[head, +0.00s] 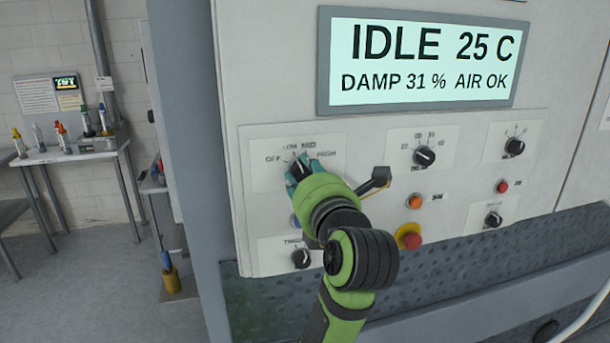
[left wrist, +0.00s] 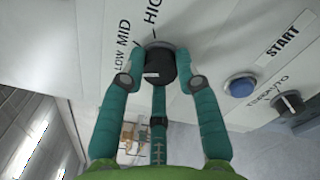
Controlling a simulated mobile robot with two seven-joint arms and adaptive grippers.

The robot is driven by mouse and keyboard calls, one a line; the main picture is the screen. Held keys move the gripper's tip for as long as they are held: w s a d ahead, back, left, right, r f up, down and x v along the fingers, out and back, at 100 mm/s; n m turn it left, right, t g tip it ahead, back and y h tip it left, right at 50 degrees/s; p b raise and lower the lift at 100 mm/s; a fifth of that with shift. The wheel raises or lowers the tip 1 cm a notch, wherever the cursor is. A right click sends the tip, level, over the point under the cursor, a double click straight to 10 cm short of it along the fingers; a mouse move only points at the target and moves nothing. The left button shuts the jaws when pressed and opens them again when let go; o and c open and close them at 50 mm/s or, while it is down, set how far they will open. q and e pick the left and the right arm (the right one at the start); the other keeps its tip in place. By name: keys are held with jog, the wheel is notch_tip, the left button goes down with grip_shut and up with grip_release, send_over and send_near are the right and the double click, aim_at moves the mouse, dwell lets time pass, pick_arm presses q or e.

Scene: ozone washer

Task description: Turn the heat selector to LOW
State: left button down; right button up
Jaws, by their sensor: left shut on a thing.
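The heat selector (head: 299,163) is a black knob on a white plate at the machine's left, with OFF, LOW, MID and HIGH printed around it. Its black body also shows in the left wrist view (left wrist: 157,68), below the LOW, MID and HIGH labels. My left gripper (head: 297,177) is at the knob. In the left wrist view its teal fingers (left wrist: 154,76) are shut on the knob, one on each side. The fingers partly hide the knob in the head view, and I cannot tell exactly which label its pointer faces. My right gripper is not in view.
A display (head: 425,62) reads IDLE 25 C, DAMP 31 %, AIR OK. A black lever handle (head: 376,180) juts out just right of my left gripper. A blue START button (left wrist: 239,85) and another knob (left wrist: 290,101) are close by. A red button (head: 411,240) is lower right.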

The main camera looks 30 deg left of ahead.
pick_arm(q)
jog(key=c, duration=0.9)
grip_release()
jog(key=shift+r, duration=0.1)
jog(key=v, duration=0.7)
jog(key=shift+d, duration=0.15)
jog(key=shift+s, duration=0.1)
